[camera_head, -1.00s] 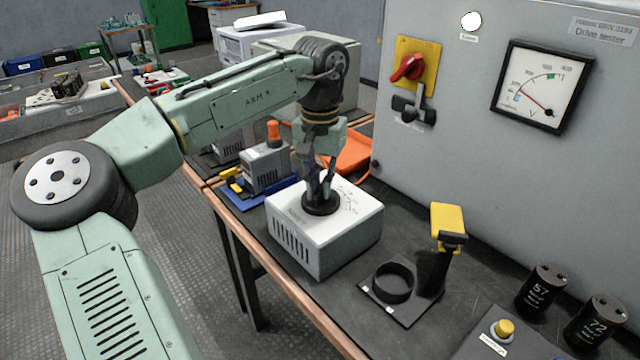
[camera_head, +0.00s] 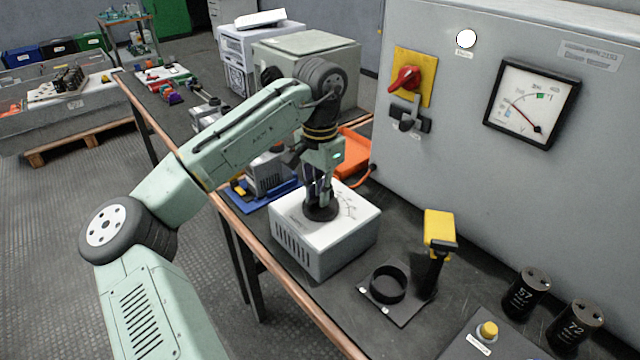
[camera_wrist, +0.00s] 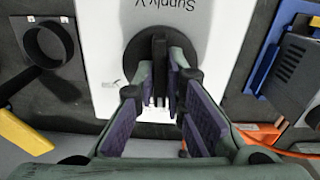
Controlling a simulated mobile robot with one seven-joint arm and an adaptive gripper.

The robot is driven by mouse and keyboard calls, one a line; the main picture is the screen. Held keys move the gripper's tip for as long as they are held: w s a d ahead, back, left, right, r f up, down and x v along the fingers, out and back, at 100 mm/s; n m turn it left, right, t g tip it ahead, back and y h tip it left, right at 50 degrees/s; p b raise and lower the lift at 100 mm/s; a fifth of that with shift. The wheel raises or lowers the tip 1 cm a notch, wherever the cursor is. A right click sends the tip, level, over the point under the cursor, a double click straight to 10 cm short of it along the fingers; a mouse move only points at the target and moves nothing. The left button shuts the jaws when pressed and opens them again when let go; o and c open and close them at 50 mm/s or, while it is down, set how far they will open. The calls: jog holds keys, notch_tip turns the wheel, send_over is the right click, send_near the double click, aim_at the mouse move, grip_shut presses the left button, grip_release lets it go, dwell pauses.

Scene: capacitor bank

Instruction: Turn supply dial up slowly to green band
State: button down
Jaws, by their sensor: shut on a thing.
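The supply dial is a black round knob (camera_head: 321,212) on top of a white box (camera_head: 345,240), labelled "Supply V" in the wrist view. My gripper (camera_head: 319,195) points down over the box, shut on the dial. In the wrist view its purple-padded fingers (camera_wrist: 172,92) stand on either side of the dial's grip bar, and the dial's round base (camera_wrist: 143,42) shows beyond them. The fingers partly hide the scale. The meter (camera_head: 530,105) on the grey cabinet has a red needle pointing up-left, to the left of the small green band (camera_head: 540,96).
A red rotary switch (camera_head: 405,79) on a yellow plate and a white lamp (camera_head: 467,39) are on the cabinet. A black ring holder (camera_head: 388,284), a yellow-topped tool (camera_head: 439,230) and black capacitors (camera_head: 525,293) stand right of the box. An orange tray (camera_head: 355,150) lies behind it.

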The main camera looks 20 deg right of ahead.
jog(key=shift+m, duration=0.5)
jog(key=c, duration=1.7)
grip_release()
jog(key=shift+o, duration=0.2)
notch_tip(320, 180, up, 12)
